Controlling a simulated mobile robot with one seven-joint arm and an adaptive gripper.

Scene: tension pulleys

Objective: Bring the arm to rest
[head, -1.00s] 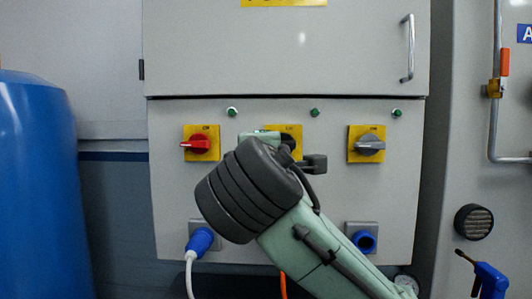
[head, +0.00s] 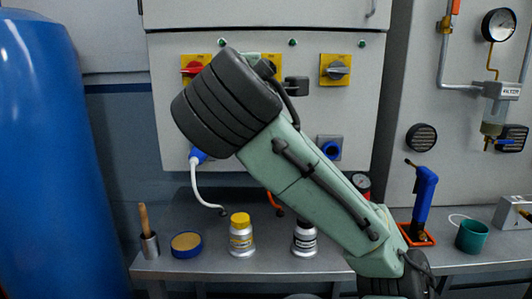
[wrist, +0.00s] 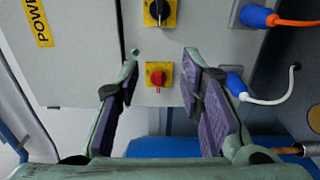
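My arm reaches up across the head view from the bottom right toward the grey switch cabinet, and its thick dark joint hides part of the cabinet front. In the wrist view my gripper (wrist: 160,85) is open and empty, with its two purple-padded fingers wide apart. Between and beyond the fingertips is the red rotary switch (wrist: 157,76) on its yellow plate, apart from the fingers. The red switch also shows in the head view (head: 193,68), left of the arm. A grey switch (head: 338,69) sits to the right. The middle switch (wrist: 159,11) shows black in the wrist view.
A metal bench (head: 185,266) below holds a yellow-capped bottle (head: 241,236), a black-and-white bottle (head: 305,238), a blue-rimmed tin (head: 186,244) and a green cup (head: 471,236). A blue drum (head: 45,170) stands at the left. Blue plugs with white and orange cables hang from the cabinet.

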